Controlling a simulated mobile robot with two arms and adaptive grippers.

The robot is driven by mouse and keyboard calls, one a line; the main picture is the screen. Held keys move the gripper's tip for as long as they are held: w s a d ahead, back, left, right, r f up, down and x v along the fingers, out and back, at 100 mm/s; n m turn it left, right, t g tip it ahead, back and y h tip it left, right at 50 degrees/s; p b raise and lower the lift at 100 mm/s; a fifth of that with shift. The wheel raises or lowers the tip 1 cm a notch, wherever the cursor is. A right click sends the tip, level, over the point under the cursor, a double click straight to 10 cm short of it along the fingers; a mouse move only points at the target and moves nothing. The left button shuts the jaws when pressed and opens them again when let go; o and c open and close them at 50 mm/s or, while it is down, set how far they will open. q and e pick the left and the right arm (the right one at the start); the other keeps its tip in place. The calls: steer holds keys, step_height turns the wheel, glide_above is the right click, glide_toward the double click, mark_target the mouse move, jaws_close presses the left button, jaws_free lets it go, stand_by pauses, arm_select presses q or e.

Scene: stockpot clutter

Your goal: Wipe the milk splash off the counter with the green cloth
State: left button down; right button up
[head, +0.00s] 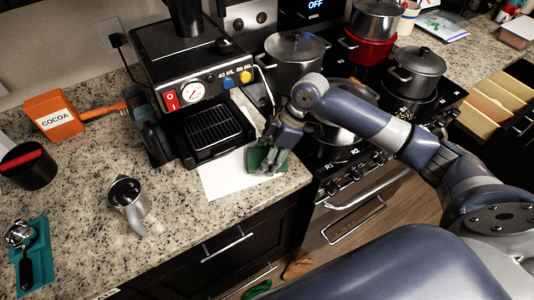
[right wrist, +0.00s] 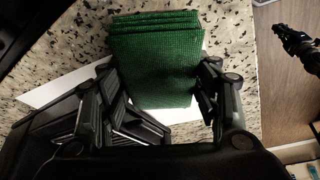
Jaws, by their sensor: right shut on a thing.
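The green cloth (head: 257,158) is folded in layers near the counter's front edge, over the corner of a white sheet. My right gripper (head: 273,151) is shut on it from above. In the right wrist view the cloth (right wrist: 155,65) lies between the two fingers, its far end sticking out past them.
The espresso machine (head: 158,62) stands just behind the white sheet (head: 222,181). The stove with several pots, including a steel stockpot (head: 295,58), is close on the right.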

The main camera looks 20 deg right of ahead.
steer(key=shift+f, duration=0.2)
steer(key=shift+s+d+r+p, duration=0.15)
steer(key=shift+s+p, duration=0.65)
steer(key=shift+s+d+p, duration=0.15)
steer(key=shift+s+p, duration=0.6)
steer(key=shift+s, duration=0.45)
steer(key=shift+w+f+p, duration=0.1)
steer(key=shift+f+p, duration=0.1)
steer(key=shift+p, duration=0.1)
steer(key=shift+w+a, duration=0.15)
steer(key=shift+w, duration=0.8)
steer(key=shift+w+a, duration=0.15)
steer(key=shift+w, duration=0.8)
steer(key=shift+r, duration=0.15)
